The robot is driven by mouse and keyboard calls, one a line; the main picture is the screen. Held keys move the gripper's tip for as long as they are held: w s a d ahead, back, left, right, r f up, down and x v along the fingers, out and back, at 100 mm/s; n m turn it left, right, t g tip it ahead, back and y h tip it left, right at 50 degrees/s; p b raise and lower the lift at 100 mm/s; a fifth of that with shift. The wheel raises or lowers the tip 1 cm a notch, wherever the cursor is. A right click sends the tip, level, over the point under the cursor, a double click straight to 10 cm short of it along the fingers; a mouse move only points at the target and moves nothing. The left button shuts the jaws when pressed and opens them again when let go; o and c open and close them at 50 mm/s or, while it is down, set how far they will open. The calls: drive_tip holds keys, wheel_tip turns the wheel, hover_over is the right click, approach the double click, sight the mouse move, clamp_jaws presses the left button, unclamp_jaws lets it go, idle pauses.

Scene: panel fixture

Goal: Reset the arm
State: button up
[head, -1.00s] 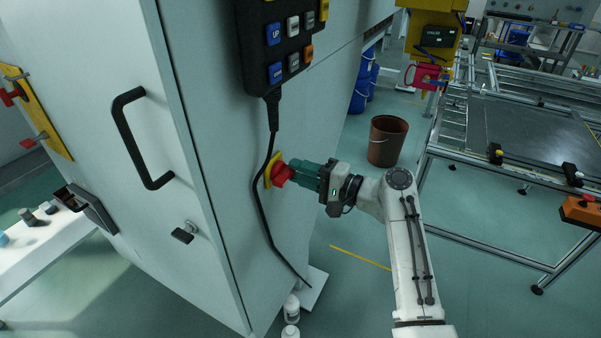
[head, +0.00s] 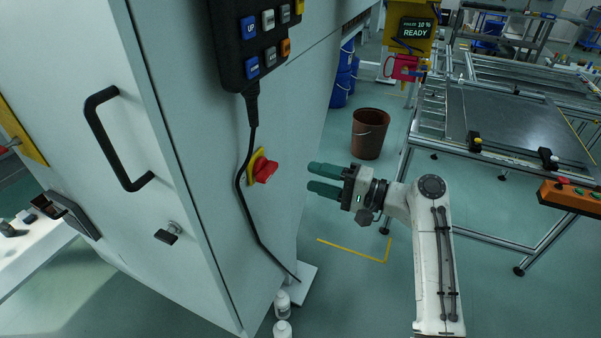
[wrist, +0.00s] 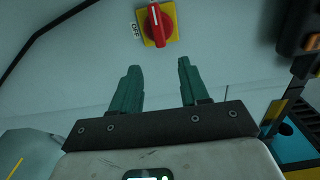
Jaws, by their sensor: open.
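My gripper (head: 322,179) is open and empty in the head view, with its two green fingers apart. It stands to the right of a red rotary knob (head: 265,171) on a yellow plate, mounted on the side of the white cabinet (head: 190,130). There is a clear gap between fingertips and knob. In the wrist view the fingers of my gripper (wrist: 157,85) are spread, and the red knob (wrist: 156,22) sits ahead of them, with a small label beside its yellow plate.
A black pendant (head: 262,45) with coloured buttons hangs on the cabinet, its cable (head: 243,190) running down past the knob. A brown bucket (head: 369,134) stands on the floor behind my gripper. A metal-framed table (head: 510,120) is at right. White bottles (head: 282,303) stand at the cabinet's foot.

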drive_tip(key=shift+v, duration=0.95)
drive_tip(key=s+d+f+n+g+h+p, duration=0.1)
drive_tip(key=s+d+f+h, duration=0.4)
drive_tip(key=s+f, duration=0.5)
drive_tip(key=s+d+f+n+g+h+p, duration=0.1)
drive_tip(key=s+d+f+h, duration=0.4)
drive_tip(key=s+f, duration=0.4)
drive_tip(key=s+d+g+h, duration=0.1)
drive_tip(key=s+d, duration=0.3)
drive_tip(key=s, duration=0.4)
drive_tip(key=s+d+n+g+h+p, duration=0.1)
drive_tip(key=s+d+h, duration=0.2)
drive_tip(key=s+d, duration=0.2)
drive_tip(key=s+d+g+h, duration=0.1)
drive_tip(key=s+d+h, duration=0.2)
drive_tip(key=s, duration=0.8)
drive_tip(key=d, duration=0.2)
drive_tip(key=shift+d+n+p, duration=0.25)
drive_tip(key=shift+n+p, duration=0.1)
drive_tip(key=shift+n, duration=0.05)
drive_tip(key=shift+r, duration=0.1)
